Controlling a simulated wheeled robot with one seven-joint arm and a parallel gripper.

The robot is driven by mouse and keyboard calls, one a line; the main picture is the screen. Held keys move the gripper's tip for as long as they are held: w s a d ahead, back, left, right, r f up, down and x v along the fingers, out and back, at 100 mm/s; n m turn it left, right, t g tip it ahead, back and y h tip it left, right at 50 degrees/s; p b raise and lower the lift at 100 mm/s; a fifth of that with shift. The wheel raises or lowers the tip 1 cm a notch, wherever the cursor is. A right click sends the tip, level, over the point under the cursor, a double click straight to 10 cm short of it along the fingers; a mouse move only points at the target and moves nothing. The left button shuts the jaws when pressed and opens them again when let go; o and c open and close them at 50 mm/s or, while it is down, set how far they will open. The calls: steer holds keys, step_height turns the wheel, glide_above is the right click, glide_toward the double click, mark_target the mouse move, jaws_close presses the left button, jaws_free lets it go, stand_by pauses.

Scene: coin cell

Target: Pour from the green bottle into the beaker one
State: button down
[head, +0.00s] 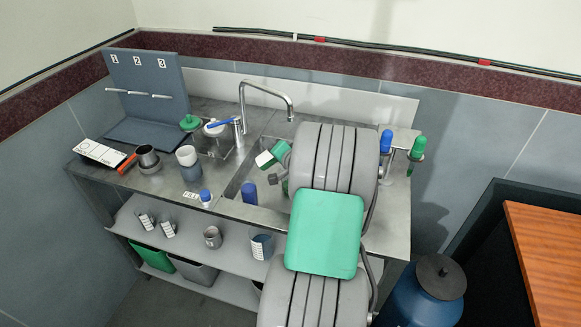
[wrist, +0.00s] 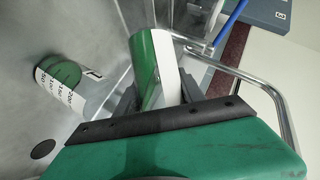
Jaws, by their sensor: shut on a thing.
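My gripper (wrist: 160,92) is shut on the green bottle (wrist: 145,58), which shows a green side and a white side between the dark fingers. In the head view the green and white bottle (head: 265,159) is tilted over the sink area, partly hidden by my arm. A clear beaker (wrist: 64,86) with a white graduated label and green inside shows left of the held bottle in the wrist view, apart from it. Its number cannot be read. My arm hides that part of the counter in the head view. Whether liquid is flowing cannot be told.
A curved faucet (head: 266,88) stands behind the sink. A dark cup (head: 148,158) and a pale cup (head: 188,160) stand left on the counter. A rack (head: 413,160) with blue- and green-topped items is at right.

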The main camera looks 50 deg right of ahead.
steer(key=shift+w+a+f+m+t+y+b, duration=0.15)
steer(key=shift+f+m+t+y+b, duration=0.2)
steer(key=shift+m, duration=0.25)
stand_by(2.1)
steer(key=shift+r+m+t+y, duration=0.25)
steer(key=shift+r+m+t, duration=0.25)
steer(key=shift+r+t, duration=0.05)
stand_by(1.9)
steer(key=shift+w+a+f+m+t+b, duration=0.15)
steer(key=shift+a+f+m+t+b, duration=0.2)
steer(key=shift+m+b, duration=0.35)
stand_by(1.9)
